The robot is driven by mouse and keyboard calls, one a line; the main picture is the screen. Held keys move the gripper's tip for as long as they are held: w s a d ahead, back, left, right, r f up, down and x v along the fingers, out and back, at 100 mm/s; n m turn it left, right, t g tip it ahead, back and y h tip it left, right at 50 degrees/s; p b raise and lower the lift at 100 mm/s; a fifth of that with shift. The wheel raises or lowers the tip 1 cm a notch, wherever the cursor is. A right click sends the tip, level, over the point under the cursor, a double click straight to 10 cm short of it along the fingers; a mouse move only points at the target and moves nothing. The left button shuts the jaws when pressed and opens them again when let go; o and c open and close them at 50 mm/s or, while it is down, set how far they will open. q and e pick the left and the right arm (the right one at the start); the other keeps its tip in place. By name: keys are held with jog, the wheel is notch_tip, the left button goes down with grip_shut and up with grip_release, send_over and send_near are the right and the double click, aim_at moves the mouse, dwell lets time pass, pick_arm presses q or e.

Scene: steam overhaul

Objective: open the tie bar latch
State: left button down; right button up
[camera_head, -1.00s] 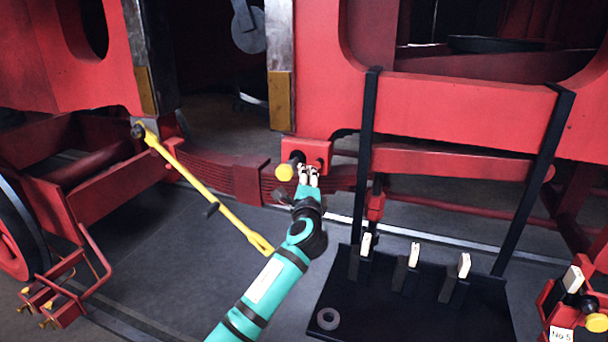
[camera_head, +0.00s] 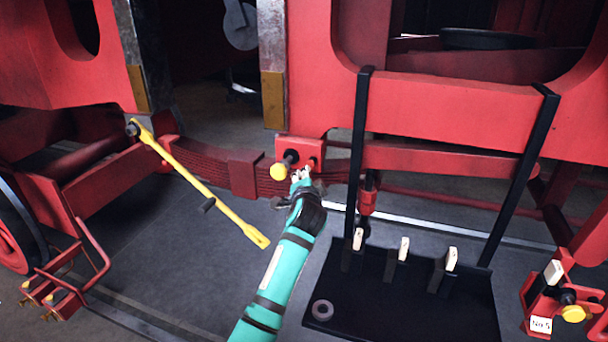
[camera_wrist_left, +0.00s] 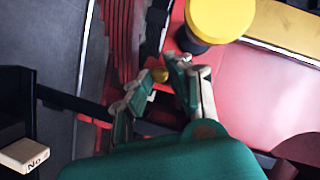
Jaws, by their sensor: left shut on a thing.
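The yellow tie bar (camera_head: 200,188) slants down from a pivot on the red frame at the left to its slotted free end, apart from the latch block. The red latch block (camera_head: 302,150) sits on the frame beside the leaf spring, with a large yellow-capped pin (camera_head: 279,172). This yellow cap also shows in the left wrist view (camera_wrist_left: 220,18). My left gripper (camera_head: 301,176) is at the block's lower edge, just right of the yellow cap. In the left wrist view its fingers (camera_wrist_left: 163,84) are closed around a small brass-coloured latch knob (camera_wrist_left: 160,75), partly hidden. My right gripper is out of view.
A black rack (camera_head: 400,300) with several pale-tagged levers and a grey ring (camera_head: 322,310) stands right of my arm, hung on black straps. A red No 5 unit (camera_head: 545,305) is at the far right. Floor below the tie bar is clear.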

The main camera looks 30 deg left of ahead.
pick_arm(q)
jog(key=shift+d+f+n, duration=0.1)
jog(key=shift+n, duration=0.3)
jog(key=c, duration=1.2)
grip_release()
jog(key=shift+c, duration=0.2)
jog(key=v, duration=1.2)
